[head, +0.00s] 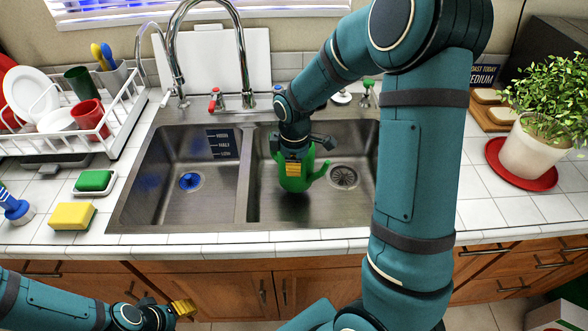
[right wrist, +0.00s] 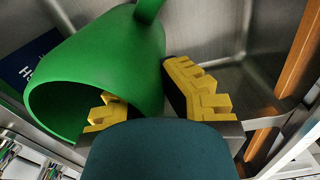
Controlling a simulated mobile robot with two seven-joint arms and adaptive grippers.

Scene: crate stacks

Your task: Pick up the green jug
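The green jug (head: 296,181) is in the right basin of the sink, with a spout-like part reaching out to the right. My right gripper (head: 293,168) is over the jug from above and hides part of it. In the right wrist view the jug (right wrist: 100,62) has its mouth toward the camera. One yellow finger of the right gripper (right wrist: 155,100) shows at the mouth, the other outside the wall. The fingers are apart with the jug's wall between them; a firm hold does not show. My left gripper (head: 184,308) is low at the front left, its fingertips small and partly hidden.
The sink (head: 243,180) has two basins, with a blue-topped drain in the left. The faucet (head: 178,60) arches over the back. A dish rack (head: 125,120), yellow sponge (head: 72,216) and green sponge (head: 94,181) lie left. A potted plant (head: 530,150) stands right.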

